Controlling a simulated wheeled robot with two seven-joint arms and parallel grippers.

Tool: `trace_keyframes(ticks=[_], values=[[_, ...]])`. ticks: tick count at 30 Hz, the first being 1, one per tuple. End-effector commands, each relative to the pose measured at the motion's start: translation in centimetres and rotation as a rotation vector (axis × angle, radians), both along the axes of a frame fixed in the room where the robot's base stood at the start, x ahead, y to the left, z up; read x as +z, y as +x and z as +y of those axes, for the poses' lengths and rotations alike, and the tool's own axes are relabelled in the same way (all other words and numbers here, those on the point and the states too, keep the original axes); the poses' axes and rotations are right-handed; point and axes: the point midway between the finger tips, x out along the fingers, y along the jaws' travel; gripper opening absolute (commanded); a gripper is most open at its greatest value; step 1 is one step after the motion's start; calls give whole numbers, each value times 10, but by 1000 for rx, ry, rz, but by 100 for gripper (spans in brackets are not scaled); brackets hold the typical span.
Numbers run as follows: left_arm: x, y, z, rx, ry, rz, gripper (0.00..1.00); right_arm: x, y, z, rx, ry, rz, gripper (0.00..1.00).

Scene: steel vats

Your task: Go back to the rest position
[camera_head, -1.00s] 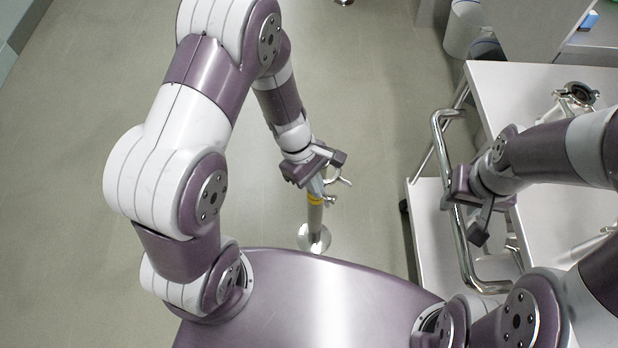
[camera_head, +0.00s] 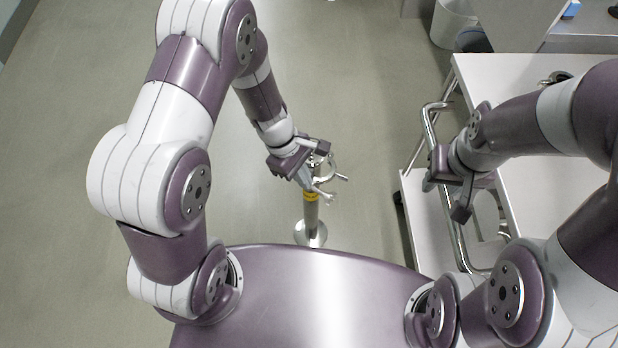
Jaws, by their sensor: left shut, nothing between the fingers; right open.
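My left gripper (camera_head: 303,176) is shut with nothing in its fingers. It hangs beside the upper end of an upright steel pipe (camera_head: 311,212) with a yellow band. A steel clamp (camera_head: 328,172) shows at the pipe's top, just right of the gripper; whether they touch I cannot tell. My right gripper (camera_head: 450,190) is open and lies over the steel handle (camera_head: 458,235) of the white cart at the right. Whether the handle is between its fingers is unclear.
The white cart (camera_head: 509,84) has an upper top and a lower shelf (camera_head: 424,222), partly hidden by my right arm. A grey bin (camera_head: 452,24) stands behind it.

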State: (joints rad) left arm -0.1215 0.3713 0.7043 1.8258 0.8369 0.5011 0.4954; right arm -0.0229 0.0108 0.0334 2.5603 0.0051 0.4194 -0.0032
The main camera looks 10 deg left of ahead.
Motion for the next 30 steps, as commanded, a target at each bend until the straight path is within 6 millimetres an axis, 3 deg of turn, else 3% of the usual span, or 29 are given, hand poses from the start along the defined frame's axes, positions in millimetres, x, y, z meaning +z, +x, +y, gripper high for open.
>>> trace_keyframes(ticks=[1,3,9,14,22,25,30], values=[[23,3,5,3,-2,-4,0,14,0,0,0,0,0,43],[42,6,12,3,-1,-4,0,21,0,0,0,0,-1,43],[81,12,27,1,-1,-3,0,33,0,0,0,0,0,43],[92,13,32,2,-1,1,0,35,0,0,0,0,0,43],[92,14,33,-41,-2,-18,0,35,0,0,0,0,0,43],[90,-4,49,-297,36,-76,0,35,0,0,0,0,0,43],[140,-36,89,-953,167,-293,0,35,0,0,0,0,0,43]])
